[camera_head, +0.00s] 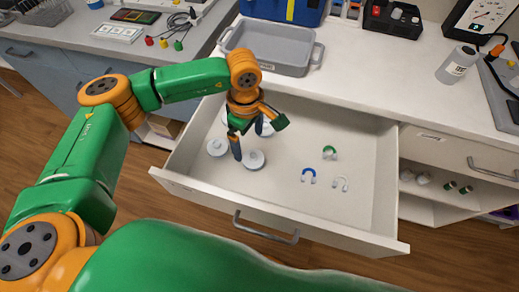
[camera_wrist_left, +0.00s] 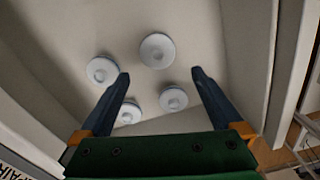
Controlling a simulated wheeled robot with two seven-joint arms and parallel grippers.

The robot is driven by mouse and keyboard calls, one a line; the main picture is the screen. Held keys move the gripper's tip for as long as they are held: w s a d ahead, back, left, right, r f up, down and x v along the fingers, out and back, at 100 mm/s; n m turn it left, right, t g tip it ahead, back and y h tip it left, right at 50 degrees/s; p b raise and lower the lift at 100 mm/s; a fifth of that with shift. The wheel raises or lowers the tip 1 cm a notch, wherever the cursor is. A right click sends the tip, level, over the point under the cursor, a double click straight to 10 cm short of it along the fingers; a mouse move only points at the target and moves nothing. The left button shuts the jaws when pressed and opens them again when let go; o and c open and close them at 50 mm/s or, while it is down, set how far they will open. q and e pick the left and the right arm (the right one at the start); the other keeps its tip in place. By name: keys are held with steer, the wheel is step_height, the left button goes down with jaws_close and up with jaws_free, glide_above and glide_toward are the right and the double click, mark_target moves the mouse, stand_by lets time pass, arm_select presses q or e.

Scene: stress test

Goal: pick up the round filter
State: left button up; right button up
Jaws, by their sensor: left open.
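Several round white filters lie flat in the left part of the open drawer (camera_head: 345,215). In the head view one round filter (camera_head: 217,147) is left of my gripper and another round filter (camera_head: 254,160) is just in front of it; others are partly hidden behind the fingers. My left gripper (camera_head: 247,140) points down over them, open and empty. In the left wrist view my left gripper (camera_wrist_left: 160,76) has its fingers spread, with a far filter (camera_wrist_left: 157,50), a left filter (camera_wrist_left: 102,70), a near right filter (camera_wrist_left: 174,98) and a near left filter (camera_wrist_left: 129,113) below. My right gripper is not seen.
A blue clip (camera_head: 308,175), a green clip (camera_head: 330,153) and a white clip (camera_head: 341,183) lie farther right in the drawer. The drawer walls enclose the filters. A grey tray (camera_head: 268,65) stands on the counter behind.

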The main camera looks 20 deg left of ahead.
mark_target(253, 155)
arm_select(q)
steer(key=shift+w+f, duration=0.1)
steer(key=shift+f, duration=0.6)
steer(key=shift+s, duration=0.2)
steer(key=f, duration=0.3)
steer(key=d+f+p, duration=0.1)
steer(key=f, duration=0.1)
steer(key=shift+f, duration=0.75)
steer(key=c, duration=1.2)
steer(key=shift+c, duration=0.2)
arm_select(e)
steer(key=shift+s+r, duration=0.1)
arm_select(q)
steer(key=shift+r, duration=0.2)
